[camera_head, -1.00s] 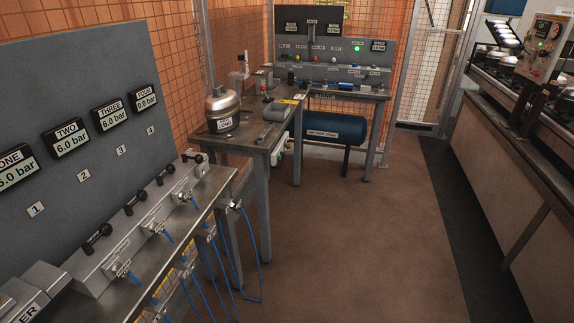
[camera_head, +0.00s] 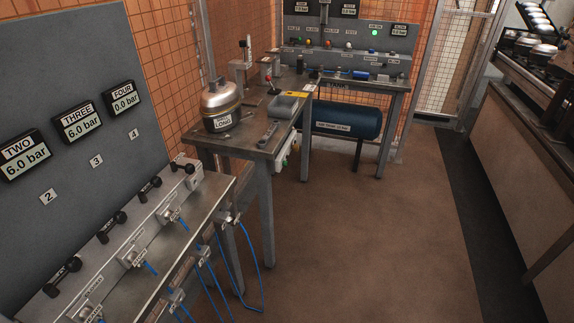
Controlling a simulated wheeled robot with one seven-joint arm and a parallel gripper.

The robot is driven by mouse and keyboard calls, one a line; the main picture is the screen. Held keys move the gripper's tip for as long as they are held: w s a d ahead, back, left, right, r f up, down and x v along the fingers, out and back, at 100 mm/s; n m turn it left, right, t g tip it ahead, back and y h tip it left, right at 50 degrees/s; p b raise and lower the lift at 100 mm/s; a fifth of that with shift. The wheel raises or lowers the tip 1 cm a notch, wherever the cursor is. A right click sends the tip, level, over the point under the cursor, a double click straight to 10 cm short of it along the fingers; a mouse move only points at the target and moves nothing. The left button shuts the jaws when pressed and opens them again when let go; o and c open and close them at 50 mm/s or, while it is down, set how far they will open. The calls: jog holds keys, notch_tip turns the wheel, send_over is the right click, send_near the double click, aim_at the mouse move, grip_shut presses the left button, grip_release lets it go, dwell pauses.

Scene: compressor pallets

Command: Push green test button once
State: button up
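A grey panel (camera_head: 350,26) stands on the bench at the back. A bright green round light (camera_head: 375,32) glows on its right part. A row of small coloured knobs or buttons (camera_head: 327,44) runs below it, with orange, red and white among them. They are too small to tell which is the green test button. The panel's labels are mostly too small to read. My gripper is not in view.
A near-left bench (camera_head: 215,190) carries valves with blue hoses hanging down. A metal vessel (camera_head: 222,105) stands on the middle bench (camera_head: 250,148). A blue tank (camera_head: 343,123) sits under the back bench. A long counter (camera_head: 540,150) is at right. The brown floor (camera_head: 350,250) between is clear.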

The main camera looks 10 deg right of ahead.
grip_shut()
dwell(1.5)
